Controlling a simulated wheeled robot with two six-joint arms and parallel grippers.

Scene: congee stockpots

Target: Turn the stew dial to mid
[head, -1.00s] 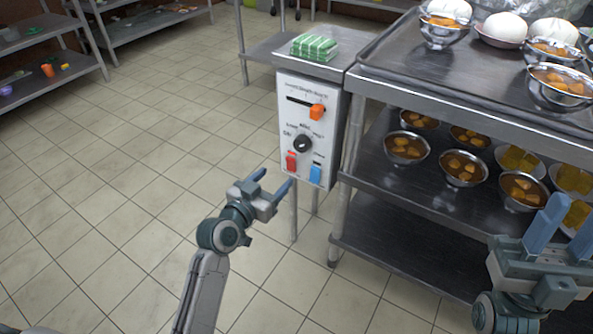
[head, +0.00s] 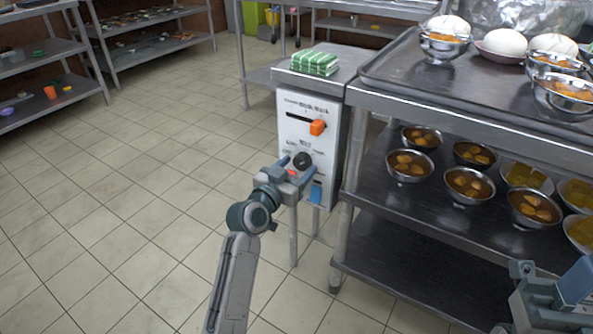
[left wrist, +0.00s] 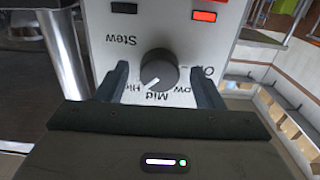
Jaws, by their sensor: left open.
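The stew dial is a round dark knob (head: 302,160) on the white control panel (head: 297,141). In the left wrist view the dial (left wrist: 159,69) sits between my left gripper's fingers (left wrist: 160,87), with a gap on each side. The labels Stew, Mid, Low and High show around it, turned over in that view. The dial's pale mark points down and slightly left there, near Mid and High. My left gripper (head: 297,170) is open in front of the panel. My right gripper (head: 567,283) is partly in view at the lower right, its jaw opening unclear.
A green striped cloth (head: 314,63) lies on top. A steel rack (head: 352,170) with several bowls stands close on the right. Open floor lies left.

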